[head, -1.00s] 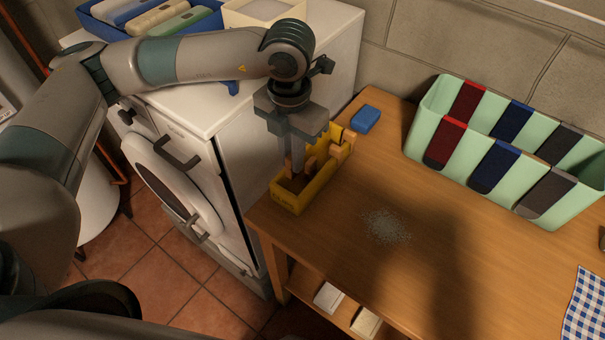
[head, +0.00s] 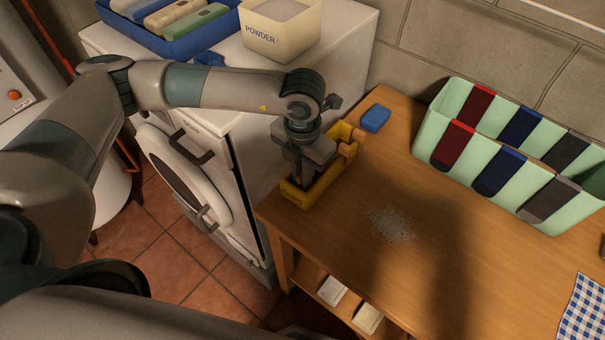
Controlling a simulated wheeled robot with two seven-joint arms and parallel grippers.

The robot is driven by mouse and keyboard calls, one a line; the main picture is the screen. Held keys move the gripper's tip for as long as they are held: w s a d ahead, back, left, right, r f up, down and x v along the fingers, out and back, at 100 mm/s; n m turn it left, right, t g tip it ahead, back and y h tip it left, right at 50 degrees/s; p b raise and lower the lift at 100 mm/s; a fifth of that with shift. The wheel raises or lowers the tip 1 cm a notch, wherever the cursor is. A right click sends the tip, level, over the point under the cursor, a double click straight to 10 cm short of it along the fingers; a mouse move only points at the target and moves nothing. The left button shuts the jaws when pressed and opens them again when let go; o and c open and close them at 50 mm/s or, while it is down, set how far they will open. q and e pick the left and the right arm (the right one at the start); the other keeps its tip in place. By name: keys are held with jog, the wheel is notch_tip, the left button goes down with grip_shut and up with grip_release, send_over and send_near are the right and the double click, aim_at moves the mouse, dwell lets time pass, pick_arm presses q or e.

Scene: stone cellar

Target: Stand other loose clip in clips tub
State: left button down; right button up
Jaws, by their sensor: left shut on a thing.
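The clips tub (head: 301,195) is a yellow open box at the left end of the wooden table. A wooden clip (head: 350,146) shows at the tub's far right end, upright or leaning at the rim. My left gripper (head: 303,178) points down into the tub. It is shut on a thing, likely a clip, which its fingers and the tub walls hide. My right gripper is not in view.
A blue block (head: 375,118) lies behind the tub. A green bin (head: 470,160) with hanging socks stands at the back right. Spilled powder (head: 391,224) lies on the table (head: 350,235). The white washer (head: 235,130), with a powder box (head: 283,30), stands left.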

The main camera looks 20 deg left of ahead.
pick_arm(q)
jog(key=shift+f, duration=0.45)
jog(key=shift+f, duration=0.2)
jog(key=c, duration=2)
grip_release()
jog(key=shift+c, duration=0.2)
jog(key=shift+r, duration=0.2)
